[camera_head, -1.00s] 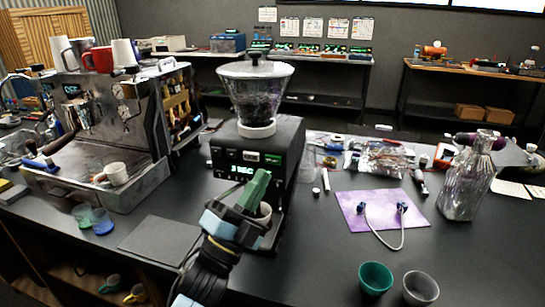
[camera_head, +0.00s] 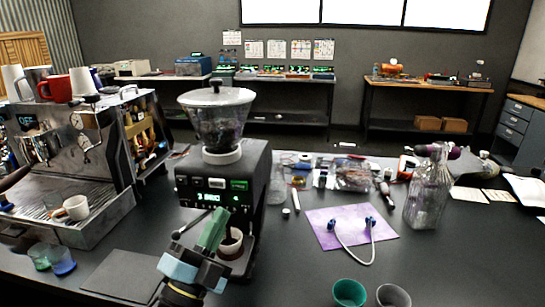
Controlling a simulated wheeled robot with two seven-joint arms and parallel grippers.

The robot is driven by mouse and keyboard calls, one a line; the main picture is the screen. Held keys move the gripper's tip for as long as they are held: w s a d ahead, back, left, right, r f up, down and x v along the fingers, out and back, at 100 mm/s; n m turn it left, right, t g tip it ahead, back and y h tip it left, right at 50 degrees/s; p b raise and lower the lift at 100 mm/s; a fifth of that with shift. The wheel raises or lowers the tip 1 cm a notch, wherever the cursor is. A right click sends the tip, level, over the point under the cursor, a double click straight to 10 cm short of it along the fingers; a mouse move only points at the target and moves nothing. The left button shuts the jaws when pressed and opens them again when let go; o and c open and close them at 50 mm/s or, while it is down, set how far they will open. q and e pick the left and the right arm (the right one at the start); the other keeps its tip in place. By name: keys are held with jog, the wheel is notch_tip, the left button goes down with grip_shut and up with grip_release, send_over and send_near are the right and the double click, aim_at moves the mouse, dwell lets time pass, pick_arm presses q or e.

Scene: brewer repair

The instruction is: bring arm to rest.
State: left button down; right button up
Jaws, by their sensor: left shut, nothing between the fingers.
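My left gripper (camera_head: 213,230) shows in the head view, in front of the black coffee grinder (camera_head: 217,187). Its green fingers are shut with nothing between them, pointing up toward the grinder's front. A cup (camera_head: 231,243) sits at the grinder's outlet, just right of the fingers. I cannot tell whether the fingers touch the grinder or the cup. My right gripper is not in view.
An espresso machine (camera_head: 66,158) with mugs on top stands at the left. A purple mat (camera_head: 379,225) with a white cable (camera_head: 351,255), a glass bottle (camera_head: 427,190) and small cups (camera_head: 350,292) lie to the right. The dark table between them is partly clear.

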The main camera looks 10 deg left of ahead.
pick_arm(q)
jog(key=s+a+f+n+g+y, duration=0.1)
jog(key=a+f+n+g+y, duration=0.1)
jog(key=f, duration=0.3)
jog(key=s+a+f+n+g+y, duration=0.1)
jog(key=f+n+g+y, duration=0.2)
jog(key=f+n+g, duration=0.1)
jog(key=s+a+f+n+g+y, duration=0.2)
jog(key=f+n, duration=0.2)
jog(key=f, duration=0.2)
jog(key=shift+a+f+n+g+y, duration=0.3)
jog(key=shift+f+g, duration=0.05)
jog(key=shift+g, duration=0.05)
jog(key=s+a+f+n+g, duration=0.1)
jog(key=s+f+n+g, duration=0.2)
jog(key=s+f+g, duration=0.5)
jog(key=s+f+n+g, duration=0.2)
jog(key=s+f+g, duration=0.15)
jog(key=s, duration=0.85)
notch_tip(320, 180, down, 24)
jog(key=s+g, duration=0.1)
jog(key=s+a+f+g, duration=0.1)
jog(key=s+a+f, duration=0.2)
jog(key=s+f, duration=1.2)
jog(key=shift+s+a+y, duration=0.15)
jog(key=shift+s+y, duration=0.15)
jog(key=shift+s, duration=0.55)
